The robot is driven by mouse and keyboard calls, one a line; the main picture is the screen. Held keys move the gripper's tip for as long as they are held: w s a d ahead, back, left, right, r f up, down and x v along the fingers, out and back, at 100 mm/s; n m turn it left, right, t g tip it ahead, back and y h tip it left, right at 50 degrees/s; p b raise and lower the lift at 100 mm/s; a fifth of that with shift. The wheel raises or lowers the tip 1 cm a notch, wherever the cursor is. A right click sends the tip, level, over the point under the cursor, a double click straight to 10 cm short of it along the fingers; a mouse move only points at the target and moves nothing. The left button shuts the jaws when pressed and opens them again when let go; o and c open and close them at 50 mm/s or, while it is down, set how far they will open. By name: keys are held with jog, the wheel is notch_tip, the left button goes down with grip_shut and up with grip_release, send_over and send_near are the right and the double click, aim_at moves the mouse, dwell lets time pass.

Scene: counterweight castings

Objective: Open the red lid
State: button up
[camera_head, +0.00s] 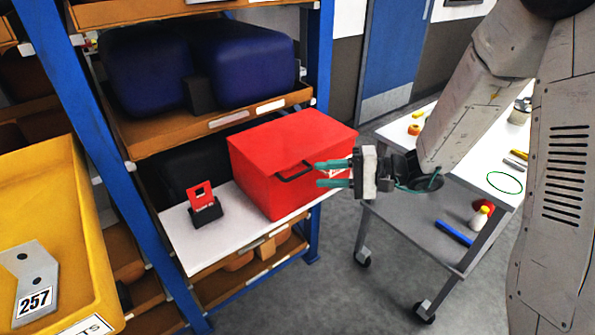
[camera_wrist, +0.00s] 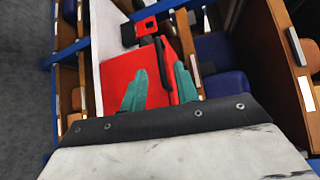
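A red box (camera_head: 268,185) with a red lid (camera_head: 296,140) stands on a white shelf board. The lid lies shut on it. A black handle (camera_head: 294,172) sticks out from the lid's front edge. I cannot tell whether a fingertip touches the box.
A small red and black stand (camera_head: 204,206) is left of the box. Blue containers (camera_head: 200,70) fill the shelf above; a blue rack post (camera_head: 318,60) stands behind right. A trolley (camera_head: 415,228) with tools is at right, and a yellow bin (camera_head: 85,215) at left.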

aim_at(299, 173)
jog(key=x, duration=0.6)
jog(key=shift+w+a+f, duration=0.1)
jog(key=shift+w+a, duration=0.05)
jog(key=shift+a, duration=0.1)
